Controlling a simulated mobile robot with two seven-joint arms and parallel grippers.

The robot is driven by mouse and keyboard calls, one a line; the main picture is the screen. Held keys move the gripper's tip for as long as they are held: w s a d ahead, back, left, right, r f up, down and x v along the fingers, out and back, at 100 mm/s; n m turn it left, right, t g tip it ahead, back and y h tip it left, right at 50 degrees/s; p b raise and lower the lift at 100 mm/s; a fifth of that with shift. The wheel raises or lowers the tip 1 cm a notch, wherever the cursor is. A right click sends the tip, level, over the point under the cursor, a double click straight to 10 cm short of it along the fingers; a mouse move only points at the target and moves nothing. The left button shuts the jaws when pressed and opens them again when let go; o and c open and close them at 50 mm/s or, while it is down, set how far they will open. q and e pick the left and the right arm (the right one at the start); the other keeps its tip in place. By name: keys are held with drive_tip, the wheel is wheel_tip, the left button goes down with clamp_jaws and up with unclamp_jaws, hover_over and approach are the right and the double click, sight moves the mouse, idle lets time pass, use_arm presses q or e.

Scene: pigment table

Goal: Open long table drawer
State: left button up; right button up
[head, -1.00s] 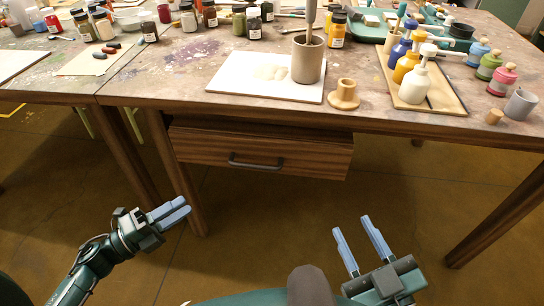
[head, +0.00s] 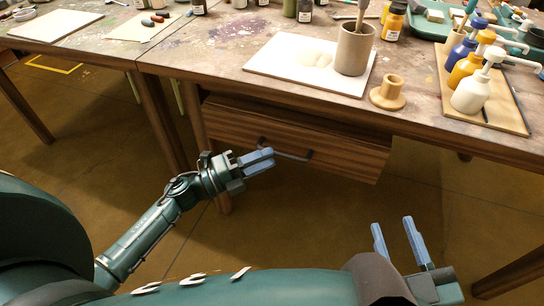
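The long table's wooden drawer (head: 345,150) hangs under the table top (head: 215,55). Its dark grey bar handle (head: 296,154) is partly hidden behind my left gripper's fingers. My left gripper (head: 272,157) is at the left part of the handle, its blue fingers pointing right across it in the picture. The fingers look close together from this angle, and I cannot tell whether they touch or enclose the bar. My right gripper (head: 410,222) is open and empty, low at the right, apart from the drawer.
On the table above the drawer are a white board (head: 280,72), a grey-brown cup (head: 354,50) and a wooden stand (head: 388,93). Pump bottles (head: 468,95) stand on a wooden tray at the right. A table leg (head: 158,120) stands left of the drawer. Open floor lies below.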

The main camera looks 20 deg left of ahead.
use_arm(q)
drive_tip(key=shift+x, duration=1.25)
drive_tip(key=shift+c, duration=0.4)
clamp_jaws()
